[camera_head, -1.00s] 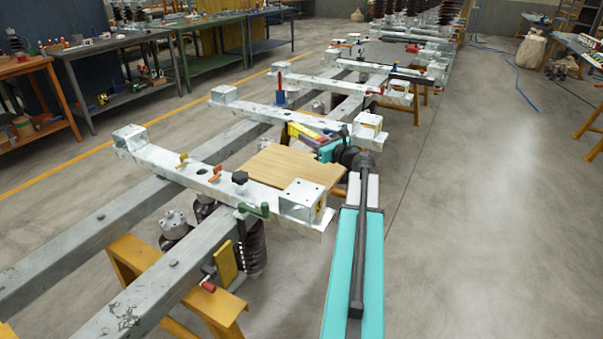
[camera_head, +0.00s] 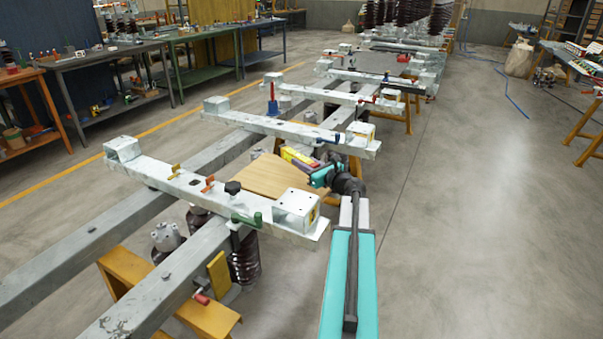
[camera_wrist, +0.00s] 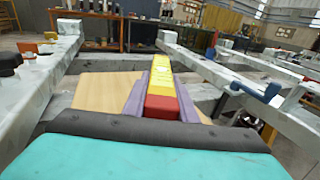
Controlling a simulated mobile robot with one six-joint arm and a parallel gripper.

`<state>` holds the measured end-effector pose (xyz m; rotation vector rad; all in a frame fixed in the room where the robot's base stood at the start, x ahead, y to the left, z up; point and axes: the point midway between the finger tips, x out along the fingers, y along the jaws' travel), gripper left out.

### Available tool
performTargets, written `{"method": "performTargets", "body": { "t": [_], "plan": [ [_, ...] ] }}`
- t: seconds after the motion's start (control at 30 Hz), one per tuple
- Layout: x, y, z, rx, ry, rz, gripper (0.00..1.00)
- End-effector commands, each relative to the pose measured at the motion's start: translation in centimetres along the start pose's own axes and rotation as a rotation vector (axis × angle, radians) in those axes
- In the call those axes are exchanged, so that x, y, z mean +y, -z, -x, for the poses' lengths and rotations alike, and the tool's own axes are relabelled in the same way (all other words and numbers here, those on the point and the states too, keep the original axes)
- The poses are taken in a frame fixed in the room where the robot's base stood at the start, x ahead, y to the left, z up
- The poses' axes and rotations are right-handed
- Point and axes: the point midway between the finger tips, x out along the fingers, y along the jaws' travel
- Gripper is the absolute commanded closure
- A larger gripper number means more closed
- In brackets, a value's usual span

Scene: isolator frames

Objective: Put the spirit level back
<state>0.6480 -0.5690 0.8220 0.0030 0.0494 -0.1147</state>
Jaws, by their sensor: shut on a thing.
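The spirit level is a yellow bar with a red end. In the wrist view the spirit level (camera_wrist: 162,80) points away from me, its red end nearest. My gripper (camera_wrist: 161,98) is shut on it, with a purple-grey finger along each side. In the head view the level (camera_head: 299,158) and my gripper (camera_head: 314,168) are small, between two pale crossbeams and over or beside a wooden board (camera_head: 268,178). The level appears held above the board; the exact gap cannot be told. My arm hides part of this area.
A farther crossbeam (camera_head: 260,124) lies just behind the level. Workbenches (camera_head: 105,60) with tools stand at the left.

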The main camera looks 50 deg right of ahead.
Motion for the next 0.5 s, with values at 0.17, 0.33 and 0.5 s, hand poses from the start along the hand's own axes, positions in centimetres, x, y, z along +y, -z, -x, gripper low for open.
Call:
{"method": "performTargets", "body": {
  "t": [0.17, 0.33, 0.5],
  "plan": [
    [0.0, 0.0, 0.0, -0.001, -0.001, 0.0, 1.0],
    [0.1, 0.1, -0.1, -0.001, -0.001, -0.001, 1.0],
    [0.1, 1.5, -0.1, 0.001, -0.002, -0.002, 1.0]
  ]
}}
